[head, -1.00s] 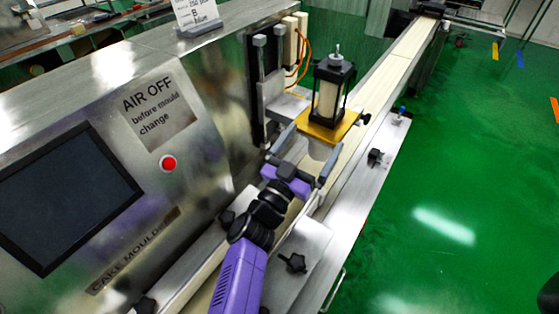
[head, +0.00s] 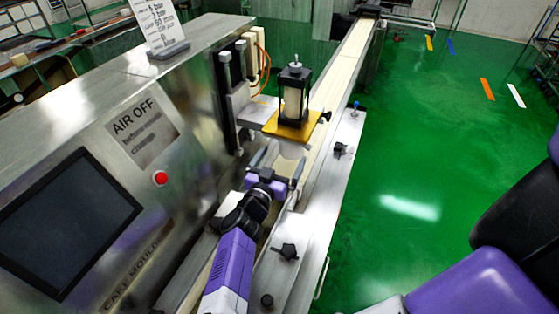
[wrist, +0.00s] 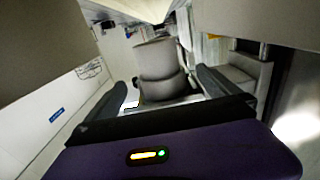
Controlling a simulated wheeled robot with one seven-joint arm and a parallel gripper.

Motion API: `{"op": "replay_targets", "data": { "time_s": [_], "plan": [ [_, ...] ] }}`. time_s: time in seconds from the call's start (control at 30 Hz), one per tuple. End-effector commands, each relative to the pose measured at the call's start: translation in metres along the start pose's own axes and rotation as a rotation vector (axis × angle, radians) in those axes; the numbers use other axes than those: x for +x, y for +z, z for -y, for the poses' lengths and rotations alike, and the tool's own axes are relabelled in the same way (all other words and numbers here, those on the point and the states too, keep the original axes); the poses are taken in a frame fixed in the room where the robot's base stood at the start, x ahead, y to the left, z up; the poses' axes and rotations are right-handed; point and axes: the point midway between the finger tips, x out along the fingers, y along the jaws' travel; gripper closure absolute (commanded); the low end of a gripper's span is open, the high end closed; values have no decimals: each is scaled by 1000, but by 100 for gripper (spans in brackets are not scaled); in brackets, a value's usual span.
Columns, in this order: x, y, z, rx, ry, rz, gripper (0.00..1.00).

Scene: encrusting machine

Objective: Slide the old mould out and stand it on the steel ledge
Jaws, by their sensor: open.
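The old mould appears to be the pale grey round piece (head: 293,151) under the yellow plate (head: 284,131) of the press head; its upper part is hidden by the plate. In the wrist view a stepped grey cylinder (wrist: 157,62) stands upright ahead, between my finger lines. My gripper (head: 280,160) is open, low over the belt, on the near side of the mould, its fingers pointing at it. In the wrist view my gripper (wrist: 162,88) shows both fingers spread, with no clear contact. The steel ledge (head: 318,215) runs along the belt's right side.
Black knobs (head: 285,251) stand up from the ledge, with bare steel between them. The machine's steel cabinet (head: 185,90) walls the left side. A black-framed cylinder (head: 295,92) rises above the yellow plate. The cream belt (head: 340,60) runs away behind.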

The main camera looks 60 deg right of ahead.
Motion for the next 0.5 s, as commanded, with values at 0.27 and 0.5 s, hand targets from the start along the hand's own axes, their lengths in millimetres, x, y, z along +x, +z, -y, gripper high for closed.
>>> {"op": "replay_targets", "data": {
  "time_s": [0.27, 0.5],
  "plan": [
    [42, -1, -2, -4, 3, -1, 0],
    [63, 0, -1, -4, 1, -1, 0]
  ]
}}
